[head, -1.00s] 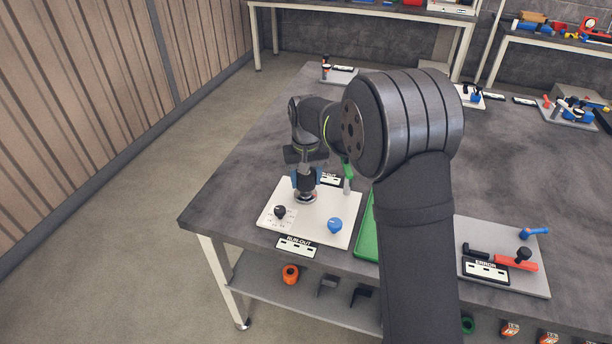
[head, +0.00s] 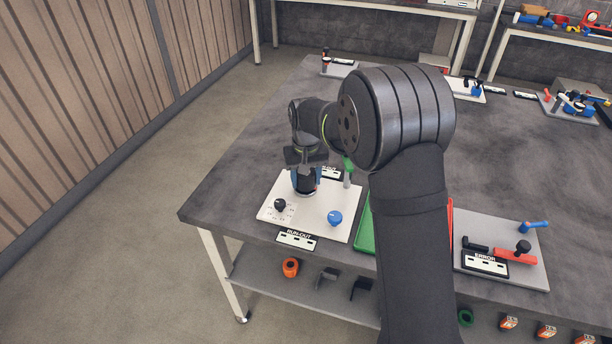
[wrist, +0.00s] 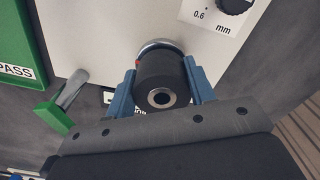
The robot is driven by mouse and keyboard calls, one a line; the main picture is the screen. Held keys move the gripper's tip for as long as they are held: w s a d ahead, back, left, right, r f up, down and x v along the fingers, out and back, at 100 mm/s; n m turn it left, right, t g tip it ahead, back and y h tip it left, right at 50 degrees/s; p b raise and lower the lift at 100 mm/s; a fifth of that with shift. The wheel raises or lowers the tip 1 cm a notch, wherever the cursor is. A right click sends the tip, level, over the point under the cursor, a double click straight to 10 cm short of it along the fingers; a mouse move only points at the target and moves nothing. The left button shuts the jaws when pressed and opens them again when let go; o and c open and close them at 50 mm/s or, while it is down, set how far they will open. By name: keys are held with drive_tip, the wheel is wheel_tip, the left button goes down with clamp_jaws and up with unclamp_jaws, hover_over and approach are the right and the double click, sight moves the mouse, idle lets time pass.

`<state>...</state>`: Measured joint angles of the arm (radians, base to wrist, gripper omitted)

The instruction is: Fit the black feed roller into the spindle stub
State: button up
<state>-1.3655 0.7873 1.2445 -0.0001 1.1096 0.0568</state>
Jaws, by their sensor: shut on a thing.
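The black feed roller (wrist: 158,78) is between the two blue fingers of my gripper (wrist: 158,87), which is shut on it. Its near end shows a metal-rimmed bore (wrist: 161,98), and a small red mark is on its side. The spindle stub's round silver base (wrist: 158,45) shows just past the roller's far end; the rest of the stub is hidden by the roller. In the head view the roller (head: 305,187) looks upright, low over the white plate. I cannot tell how far it sits on the stub.
The white plate (head: 278,225) carries a black knob (head: 280,205) and a blue knob (head: 335,217). A green-topped lever (head: 348,165) stands close to the right of my gripper. A green tray (head: 366,232) lies farther right.

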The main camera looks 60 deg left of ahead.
drive_tip(key=o, duration=1.1)
wheel_tip(320, 180, up, 17)
drive_tip(key=shift+r, duration=0.15)
wheel_tip(320, 180, down, 18)
drive_tip(key=shift+r, duration=0.45)
idle(0.4)
